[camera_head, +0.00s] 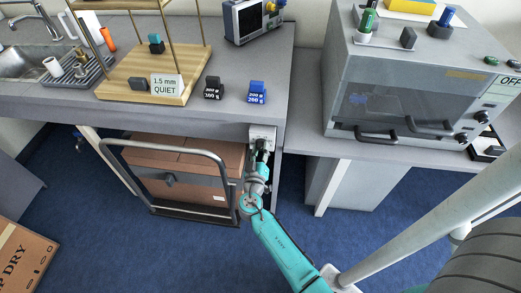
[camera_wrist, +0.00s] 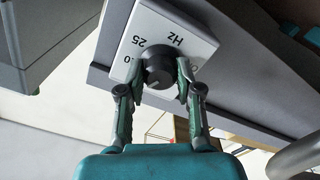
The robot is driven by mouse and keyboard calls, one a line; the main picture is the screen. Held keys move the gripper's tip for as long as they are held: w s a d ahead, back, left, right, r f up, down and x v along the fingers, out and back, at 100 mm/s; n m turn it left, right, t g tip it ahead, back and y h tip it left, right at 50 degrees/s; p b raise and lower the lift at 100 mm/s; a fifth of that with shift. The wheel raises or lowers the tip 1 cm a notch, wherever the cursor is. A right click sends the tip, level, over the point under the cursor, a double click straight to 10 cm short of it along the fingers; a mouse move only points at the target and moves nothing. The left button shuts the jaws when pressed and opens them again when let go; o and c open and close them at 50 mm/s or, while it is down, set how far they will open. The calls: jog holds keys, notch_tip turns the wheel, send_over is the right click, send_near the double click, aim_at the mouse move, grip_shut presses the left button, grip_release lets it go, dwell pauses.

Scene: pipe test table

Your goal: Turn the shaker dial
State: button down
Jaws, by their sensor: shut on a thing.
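The dial is a dark round knob (camera_wrist: 159,70) on a white panel (camera_wrist: 150,30) marked "Hz" and "25" in the wrist view. The panel (camera_head: 262,132) also shows in the head view, on the front edge of the table. My gripper (camera_wrist: 160,78) is shut on the knob, with one finger on each side of it. In the head view my gripper (camera_head: 260,150) reaches up to the panel and hides most of the knob. Part of the panel's scale is hidden behind the fingers.
A cart with a metal handle (camera_head: 165,146) and cardboard boxes stands left of my arm, under the table (camera_head: 235,60). A wooden stand (camera_head: 150,85) with a "1.5 mm QUIET" card and two small weight blocks are on top. A grey cabinet (camera_head: 420,80) marked "OFF" stands right.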

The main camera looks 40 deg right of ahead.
jog(key=m, duration=0.4)
jog(key=shift+f, duration=0.15)
jog(key=shift+m, duration=1.9)
jog(key=c, duration=0.8)
grip_release()
jog(key=shift+o, duration=0.2)
jog(key=shift+a, duration=0.1)
jog(key=v, duration=1.2)
jog(key=shift+s, duration=0.1)
